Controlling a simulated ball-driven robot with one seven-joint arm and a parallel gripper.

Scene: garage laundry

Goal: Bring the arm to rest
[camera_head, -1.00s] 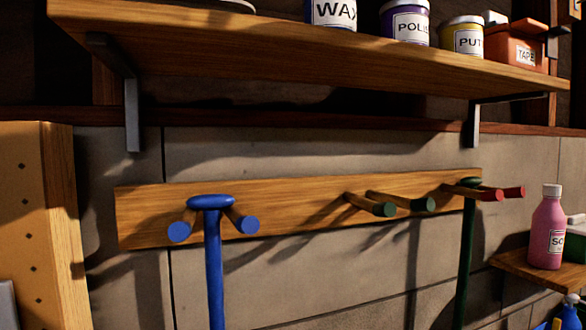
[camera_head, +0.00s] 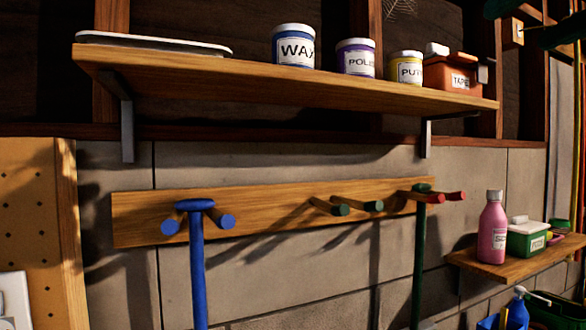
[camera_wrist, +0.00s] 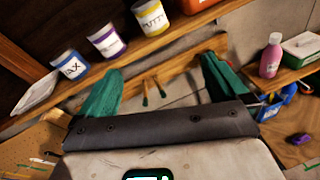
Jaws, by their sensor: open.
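My gripper (camera_wrist: 160,78) is open, with its two green fingers wide apart and nothing between them. In the wrist view it faces the wall below the shelf, and the bare green-tipped pegs (camera_wrist: 145,96) show between the fingers. At the upper right edge of the head view there are dark green shapes (camera_head: 558,36); I cannot tell whether they are my fingers. The rest of my arm is not clearly seen in the head view.
A wooden shelf (camera_head: 300,88) holds several containers. Below it, a peg rail (camera_head: 270,215) carries a blue-handled tool (camera_head: 197,265) and a green-handled tool (camera_head: 419,260). A side shelf (camera_head: 510,262) at right holds a pink bottle (camera_head: 492,228) and a green box (camera_head: 528,240).

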